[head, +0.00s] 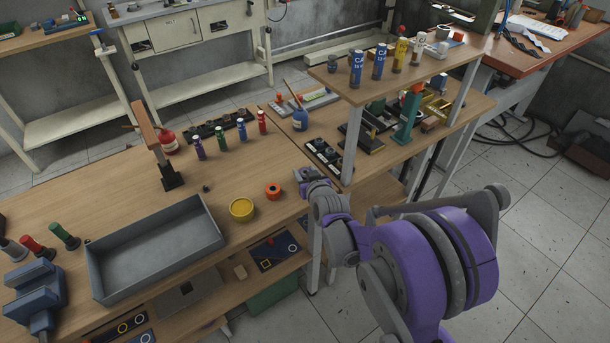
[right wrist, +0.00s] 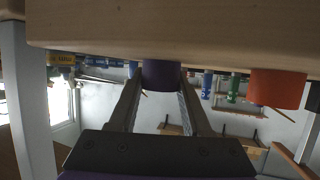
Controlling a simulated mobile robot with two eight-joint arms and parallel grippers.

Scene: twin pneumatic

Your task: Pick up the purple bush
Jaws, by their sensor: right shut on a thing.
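The purple bush (right wrist: 161,74) is a short dark purple cylinder, seen in the right wrist view between my two fingertips. My right gripper (right wrist: 160,84) is shut on it, with one finger on each side. The picture is upside down there, and the bush meets the wooden surface, so I cannot tell whether it is lifted. In the head view my right gripper (head: 305,176) is at the right edge of the workbench (head: 225,250), and its wrist hides the bush. My left gripper is not in view.
An orange ring (head: 272,191) and a yellow ring (head: 242,209) lie left of my gripper. A grey tray (head: 155,248) stands further left. Several small bottles (head: 222,139) stand behind. A raised shelf (head: 400,75) with blue and yellow cans is at the back right.

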